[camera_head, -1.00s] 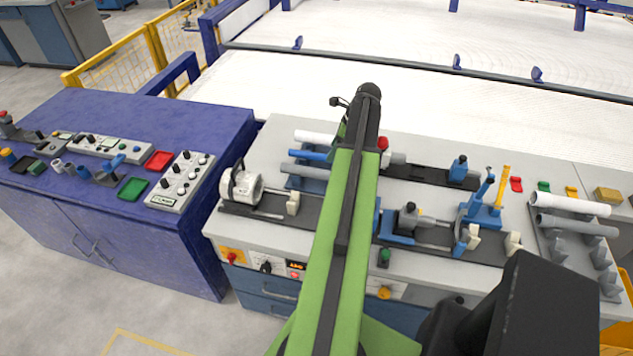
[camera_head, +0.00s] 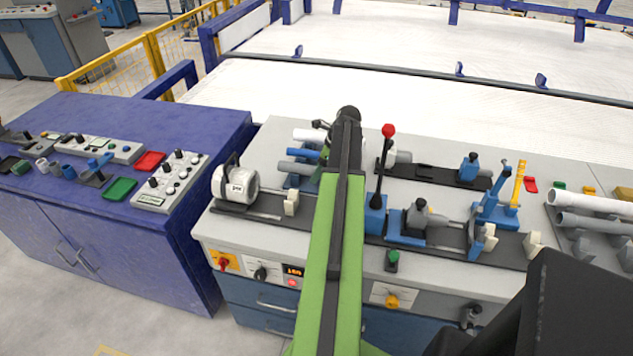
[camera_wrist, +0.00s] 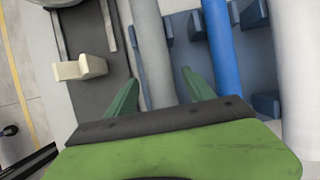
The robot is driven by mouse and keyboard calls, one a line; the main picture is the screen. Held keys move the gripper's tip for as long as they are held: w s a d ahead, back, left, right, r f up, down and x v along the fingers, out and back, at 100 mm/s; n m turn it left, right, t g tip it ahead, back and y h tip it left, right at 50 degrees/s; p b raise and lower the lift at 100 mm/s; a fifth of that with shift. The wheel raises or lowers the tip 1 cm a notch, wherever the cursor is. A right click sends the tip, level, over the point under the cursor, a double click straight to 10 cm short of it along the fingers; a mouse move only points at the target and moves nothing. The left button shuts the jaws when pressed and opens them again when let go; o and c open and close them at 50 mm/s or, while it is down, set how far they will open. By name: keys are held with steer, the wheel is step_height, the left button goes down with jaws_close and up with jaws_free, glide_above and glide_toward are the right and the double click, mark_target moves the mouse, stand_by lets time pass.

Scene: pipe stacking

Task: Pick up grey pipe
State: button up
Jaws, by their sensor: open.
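The grey pipe (camera_head: 295,167) lies in a blue rack at the back of the bench, in front of a blue pipe (camera_head: 307,153) and a white pipe (camera_head: 310,135). My arm hides their right ends in the head view. In the wrist view my green gripper (camera_wrist: 160,78) is open, with one finger on each side of the grey pipe (camera_wrist: 152,45). The fingers look apart from the pipe; how far they reach down is unclear. The right finger points into the gap between the grey pipe and the blue pipe (camera_wrist: 222,45). The white pipe (camera_wrist: 299,70) is farther right.
A white round chuck (camera_head: 236,185) on a dark rail stands left of the rack. A lever with a red knob (camera_head: 388,131) and blue clamps (camera_head: 490,207) stand right of my arm. Another rack at the far right holds white (camera_head: 585,203) and grey (camera_head: 595,223) pipes.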

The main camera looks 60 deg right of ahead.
steer(key=shift+r, duration=0.1)
steer(key=shift+c, duration=0.3)
jaws_close()
